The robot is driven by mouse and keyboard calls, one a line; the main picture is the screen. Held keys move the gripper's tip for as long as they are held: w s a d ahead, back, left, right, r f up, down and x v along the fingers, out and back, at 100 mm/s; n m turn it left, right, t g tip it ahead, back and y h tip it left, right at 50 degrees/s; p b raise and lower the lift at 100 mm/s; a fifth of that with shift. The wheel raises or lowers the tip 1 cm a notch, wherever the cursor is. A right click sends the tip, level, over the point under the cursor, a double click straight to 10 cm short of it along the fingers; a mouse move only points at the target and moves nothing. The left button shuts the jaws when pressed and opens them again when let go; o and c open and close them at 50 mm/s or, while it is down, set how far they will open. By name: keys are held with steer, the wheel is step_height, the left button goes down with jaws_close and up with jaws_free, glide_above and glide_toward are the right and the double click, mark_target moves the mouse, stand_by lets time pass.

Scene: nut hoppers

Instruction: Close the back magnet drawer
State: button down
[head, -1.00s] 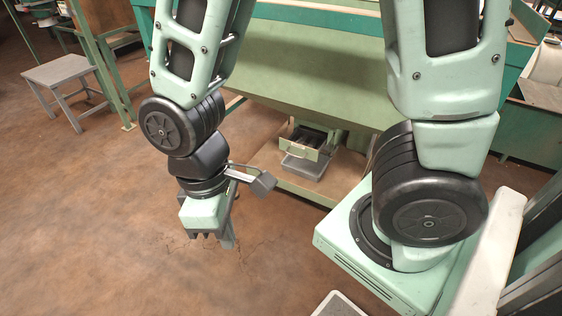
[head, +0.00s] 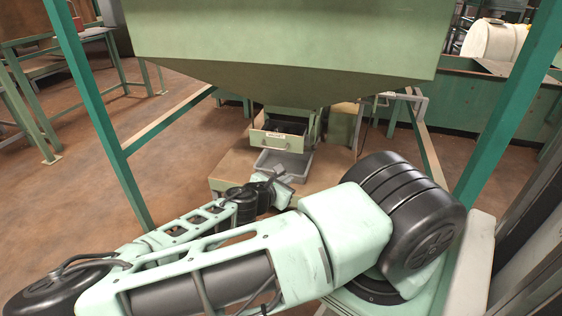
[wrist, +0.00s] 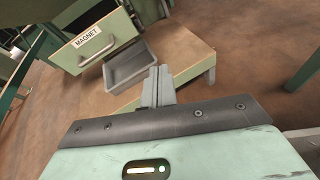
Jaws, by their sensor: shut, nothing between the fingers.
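A green drawer with a pull handle and a MAGNET label (head: 280,138) sits under the large hopper. It is pulled out, and its dark inside shows from above. The same drawer front shows at the upper left of the wrist view (wrist: 92,40), tilted in the picture. It is the only magnet drawer I can make out. My gripper (wrist: 158,86) is shut and empty, its grey fingers together, pointing toward the area below and right of the drawer front, apart from the handle. In the head view my wrist is just in front of the drawer and the fingertips are hard to make out.
A grey bin (head: 281,163) stands below the drawer on a wooden platform (head: 232,163). The green hopper (head: 280,60) hangs above. Green frame legs (head: 98,110) stand at both sides. Open brown floor (head: 180,150) lies to the left.

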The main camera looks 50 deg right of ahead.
steer(key=w+r+n+t+h+b, duration=0.25)
steer(key=w+n+t+b, duration=0.2)
steer(key=w, duration=0.25)
steer(key=b, duration=0.4)
glide_toward(282, 138)
steer(key=shift+t, duration=0.25)
steer(key=x, duration=0.5)
steer(key=shift+s+d+r, duration=0.3)
steer(key=shift+d+r, duration=0.1)
steer(key=shift+w+d+r+n+b, duration=0.15)
steer(key=shift+w+d+n+b, duration=0.15)
steer(key=shift+d, duration=0.3)
steer(key=shift+w+d+r, duration=0.1)
steer(key=shift+d+r, duration=0.05)
steer(key=shift+d, duration=0.3)
steer(key=p+x, duration=0.2)
steer(key=x, duration=0.6)
steer(key=shift+w+d, duration=0.2)
steer(key=shift+d, duration=0.05)
